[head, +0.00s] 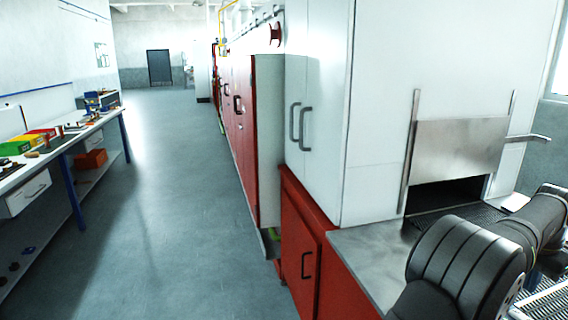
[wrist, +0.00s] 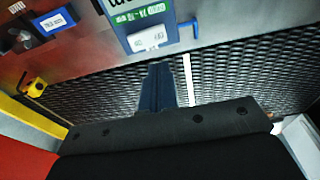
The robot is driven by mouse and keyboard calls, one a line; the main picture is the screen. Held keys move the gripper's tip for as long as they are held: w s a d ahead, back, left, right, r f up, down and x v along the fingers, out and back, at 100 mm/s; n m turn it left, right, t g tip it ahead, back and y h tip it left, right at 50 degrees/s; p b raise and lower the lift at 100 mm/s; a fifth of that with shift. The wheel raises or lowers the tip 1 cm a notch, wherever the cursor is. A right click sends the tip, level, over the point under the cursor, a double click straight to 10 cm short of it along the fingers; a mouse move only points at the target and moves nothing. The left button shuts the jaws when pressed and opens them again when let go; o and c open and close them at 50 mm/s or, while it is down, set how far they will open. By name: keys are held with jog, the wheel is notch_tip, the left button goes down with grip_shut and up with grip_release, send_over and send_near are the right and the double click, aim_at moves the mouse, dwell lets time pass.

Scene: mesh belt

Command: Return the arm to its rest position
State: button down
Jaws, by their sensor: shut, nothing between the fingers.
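In the head view my dark arm (head: 470,265) comes in at the lower right, over the belt in front of a furnace-like cabinet. My gripper is out of sight there. In the wrist view my gripper (wrist: 160,70) shows as narrow dark blue fingers, close together with nothing held. They lie over the dark mesh belt (wrist: 95,88). Whether the fingertips touch anything cannot be told.
A white cabinet (head: 400,60) with a raised metal door (head: 460,147) stands close to my arm. A handle (head: 527,138) juts out right of the door. A workbench (head: 55,150) stands far left. The floor between is clear. The wrist view shows a blue labelled box (wrist: 143,25).

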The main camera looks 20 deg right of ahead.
aim_at(518, 311)
notch_tip(518, 311, down, 7)
jog(key=shift+r, duration=0.1)
dwell(0.5)
jog(key=shift+r, duration=0.1)
jog(key=shift+r, duration=3.75)
jog(key=shift+s+a+f+m+g+h, duration=0.2)
jog(key=shift+a+f+m+g, duration=0.5)
jog(key=shift+a+m, duration=1.05)
jog(key=shift+s+a+f+m+g+h, duration=0.1)
jog(key=shift+a+f+m+g+h, duration=0.2)
jog(key=shift+a+f+m, duration=1.35)
jog(key=shift+s+a+f+m+g+h, duration=0.15)
jog(key=shift+a+m+g, duration=0.55)
jog(key=shift+a, duration=2)
jog(key=shift+r, duration=0.1)
